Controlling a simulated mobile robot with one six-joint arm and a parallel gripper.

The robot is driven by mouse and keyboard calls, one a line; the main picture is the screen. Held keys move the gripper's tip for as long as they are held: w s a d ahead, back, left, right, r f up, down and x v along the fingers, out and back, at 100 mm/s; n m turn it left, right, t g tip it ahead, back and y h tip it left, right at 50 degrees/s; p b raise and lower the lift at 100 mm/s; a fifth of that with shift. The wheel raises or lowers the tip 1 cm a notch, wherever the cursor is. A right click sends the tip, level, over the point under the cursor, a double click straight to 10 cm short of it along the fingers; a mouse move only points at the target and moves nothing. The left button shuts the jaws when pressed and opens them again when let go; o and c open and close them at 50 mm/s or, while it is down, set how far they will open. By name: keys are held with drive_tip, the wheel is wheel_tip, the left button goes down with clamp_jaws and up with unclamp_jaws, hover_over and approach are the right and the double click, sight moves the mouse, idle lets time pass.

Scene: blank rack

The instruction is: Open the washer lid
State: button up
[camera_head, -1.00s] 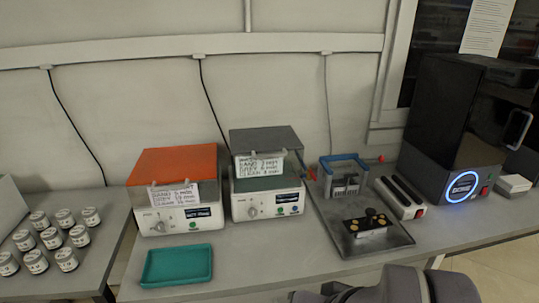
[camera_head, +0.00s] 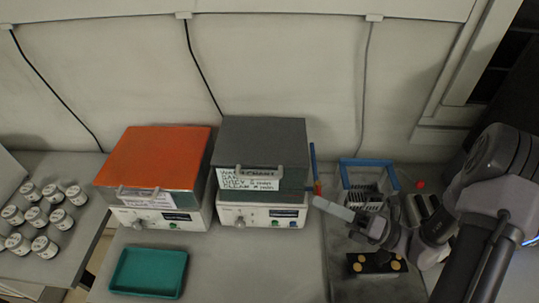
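Two boxy bench machines stand side by side. The right one has a grey lid (camera_head: 262,140), lying shut, with a handle and a handwritten label (camera_head: 246,180) on its front; the label seems to begin "WA", so this may be the washer. The left one has an orange lid (camera_head: 155,157), also down, with a label and handle in front. My gripper (camera_head: 328,206) reaches in from the right, just right of the grey-lidded machine's front. It appears apart from the handle. Its fingers overlap in this view, so their opening is unclear.
A blue-framed rack (camera_head: 368,163) and a dark block with gold discs (camera_head: 376,263) stand on a tray right of the machines, near my arm. A teal tray (camera_head: 148,272) lies in front. Several jars (camera_head: 40,215) stand at the left. The bench front in the middle is clear.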

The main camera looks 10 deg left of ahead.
sight(255, 176)
drive_tip(key=x, duration=0.5)
drive_tip(key=b+x, duration=0.1)
drive_tip(key=x, duration=0.5)
drive_tip(key=b+x, duration=0.1)
drive_tip(key=x, duration=0.4)
drive_tip(key=shift+s+a, duration=0.25)
drive_tip(key=shift+a, duration=0.15)
clamp_jaws()
drive_tip(key=shift+f, duration=0.1)
